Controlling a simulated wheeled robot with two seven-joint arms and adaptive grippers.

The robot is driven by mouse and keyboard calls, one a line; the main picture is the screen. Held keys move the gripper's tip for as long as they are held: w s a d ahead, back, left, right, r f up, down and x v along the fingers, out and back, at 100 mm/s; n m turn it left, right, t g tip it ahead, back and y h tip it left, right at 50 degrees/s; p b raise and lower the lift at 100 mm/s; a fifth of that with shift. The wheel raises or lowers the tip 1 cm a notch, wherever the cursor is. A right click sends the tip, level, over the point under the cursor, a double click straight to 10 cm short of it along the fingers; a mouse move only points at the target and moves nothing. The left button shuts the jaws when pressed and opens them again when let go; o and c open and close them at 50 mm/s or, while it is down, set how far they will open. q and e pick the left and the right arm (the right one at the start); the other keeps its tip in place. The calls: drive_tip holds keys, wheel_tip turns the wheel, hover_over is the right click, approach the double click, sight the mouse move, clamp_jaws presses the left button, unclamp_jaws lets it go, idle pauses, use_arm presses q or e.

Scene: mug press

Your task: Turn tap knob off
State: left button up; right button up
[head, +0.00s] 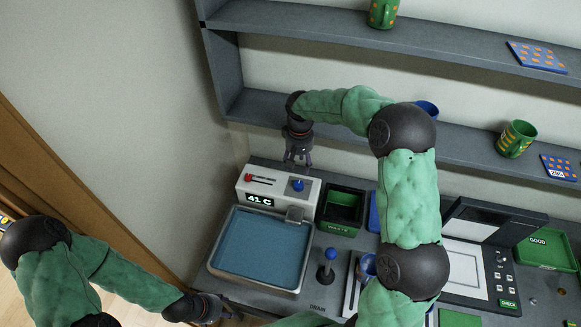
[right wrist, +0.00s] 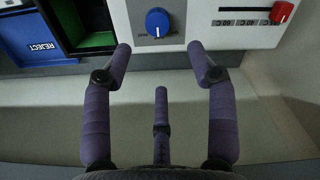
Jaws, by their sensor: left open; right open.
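The tap knob (head: 298,184) is a blue dial on the white control box (head: 278,190) behind the water basin. In the right wrist view the blue knob (right wrist: 158,22) sits between and beyond the fingertips, with a white mark on its edge. My right gripper (head: 298,164) is open, empty and pointing down above the knob. Its fingers (right wrist: 160,49) are spread to either side of the knob and appear apart from it. My left gripper (head: 232,314) is low at the left by the counter's front edge, open. The tap spout (head: 294,214) is over the basin's back right corner.
A red slider (head: 248,177) and a 41 C display (head: 260,200) are left of the knob. The basin (head: 250,255) holds blue water. A green-lined waste bin (head: 342,209) stands just right of the box. A blue-topped lever (head: 330,254) stands beside the basin. Shelves are above.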

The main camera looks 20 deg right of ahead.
sight(298, 183)
wheel_tip(298, 183, down, 10)
drive_tip(key=shift+s+f+p, duration=0.15)
drive_tip(key=shift+f+p, duration=0.1)
drive_tip(key=shift+p, duration=0.25)
